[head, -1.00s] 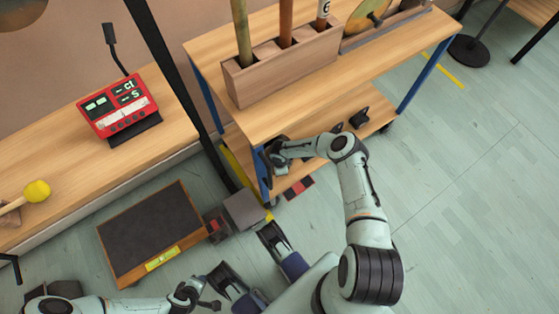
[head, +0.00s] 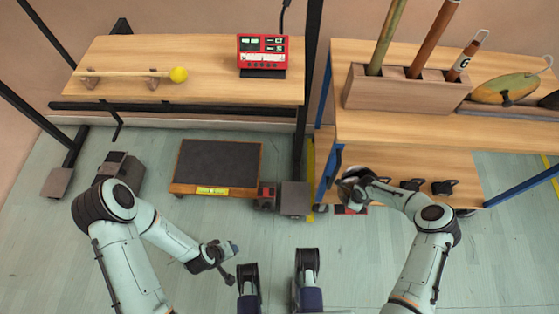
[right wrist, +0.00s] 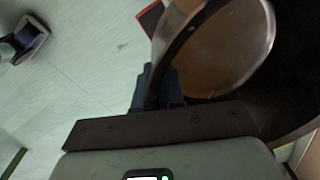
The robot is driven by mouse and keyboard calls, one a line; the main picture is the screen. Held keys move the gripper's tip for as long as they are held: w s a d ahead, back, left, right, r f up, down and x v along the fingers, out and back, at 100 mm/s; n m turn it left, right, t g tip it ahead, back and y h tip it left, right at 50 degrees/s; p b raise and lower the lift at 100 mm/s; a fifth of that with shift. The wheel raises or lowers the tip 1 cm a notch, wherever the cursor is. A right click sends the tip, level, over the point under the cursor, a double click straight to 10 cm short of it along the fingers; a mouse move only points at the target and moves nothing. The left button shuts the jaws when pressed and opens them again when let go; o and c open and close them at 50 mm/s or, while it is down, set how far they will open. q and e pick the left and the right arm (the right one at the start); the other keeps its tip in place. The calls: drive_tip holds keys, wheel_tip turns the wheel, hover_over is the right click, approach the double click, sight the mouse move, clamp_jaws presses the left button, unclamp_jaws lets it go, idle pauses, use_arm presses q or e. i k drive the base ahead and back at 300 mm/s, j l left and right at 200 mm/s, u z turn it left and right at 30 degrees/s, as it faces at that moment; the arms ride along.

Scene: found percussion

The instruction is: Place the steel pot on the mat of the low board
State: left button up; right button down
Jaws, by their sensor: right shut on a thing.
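The low board (head: 178,188) lies on the floor left of centre, with a wooden rim and a yellow label. Its dark mat (head: 218,163) is bare. My right gripper (head: 350,188) is at the left end of the wooden rack's lower shelf, right of the board. In the right wrist view the fingers (right wrist: 158,92) are shut on the rim of the steel pot (right wrist: 228,50), a round, shiny vessel seen partly from inside. In the head view the pot is mostly hidden by the hand. My left gripper (head: 230,262) is empty over the floor, below the board; its jaw opening is unclear.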

sight(211, 168)
drive_tip(key=k, duration=1.1)
